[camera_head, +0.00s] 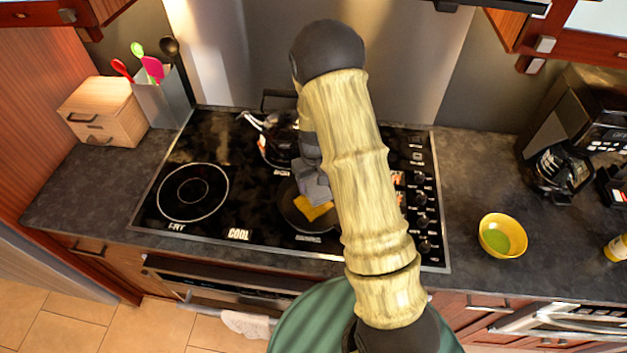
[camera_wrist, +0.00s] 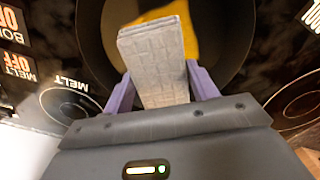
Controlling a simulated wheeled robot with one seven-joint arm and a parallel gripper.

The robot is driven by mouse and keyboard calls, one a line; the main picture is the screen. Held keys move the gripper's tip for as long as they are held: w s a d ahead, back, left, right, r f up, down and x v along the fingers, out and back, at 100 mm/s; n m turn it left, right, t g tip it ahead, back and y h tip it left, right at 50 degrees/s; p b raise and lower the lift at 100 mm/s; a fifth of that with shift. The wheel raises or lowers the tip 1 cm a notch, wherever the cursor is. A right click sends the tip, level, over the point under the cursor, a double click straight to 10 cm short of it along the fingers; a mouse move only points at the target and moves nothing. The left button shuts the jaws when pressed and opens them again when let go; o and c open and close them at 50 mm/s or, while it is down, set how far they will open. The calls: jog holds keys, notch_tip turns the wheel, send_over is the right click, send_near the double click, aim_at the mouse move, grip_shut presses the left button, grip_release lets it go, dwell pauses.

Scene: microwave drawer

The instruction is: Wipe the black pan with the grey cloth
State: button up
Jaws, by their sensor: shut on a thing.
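The black pan (camera_head: 289,208) sits on the front burner near the middle of the stovetop, partly behind my arm in the head view. A bright yellow patch (camera_head: 316,210) lies in the pan. My gripper (camera_wrist: 162,82) is over the pan, its purple fingers shut on the grey cloth (camera_wrist: 153,55), which sticks out beyond the fingertips. In the wrist view the dark pan (camera_wrist: 108,28) and the yellow patch (camera_wrist: 190,30) are behind the cloth. I cannot tell whether the cloth touches the pan.
A dark kettle (camera_head: 279,146) stands on the burner behind the pan. The left front burner (camera_head: 193,192) is bare. A yellow bowl (camera_head: 502,236) and a coffee maker (camera_head: 563,150) are on the right counter. A utensil holder (camera_head: 164,103) and a wooden box (camera_head: 103,112) stand at back left.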

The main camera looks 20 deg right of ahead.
aim_at(307, 203)
jog(key=shift+d+f+b, duration=0.2)
jog(key=shift+f+b, duration=0.25)
jog(key=shift+f, duration=0.45)
jog(key=shift+s+a+f+b, duration=0.1)
jog(key=shift+s+f+b, duration=0.05)
jog(key=shift+f+b, duration=0.3)
jog(key=shift+f, duration=0.3)
jog(key=shift+a, duration=0.1)
jog(key=shift+f+b, duration=0.3)
jog(key=shift+f, duration=0.05)
jog(key=shift+s+a+f, duration=0.1)
jog(key=shift+s+a, duration=0.15)
jog(key=shift+a, duration=0.4)
jog(key=shift+s+a+f, duration=0.1)
jog(key=shift+s+a, duration=0.1)
jog(key=shift+a, duration=0.45)
jog(key=shift+d, duration=0.1)
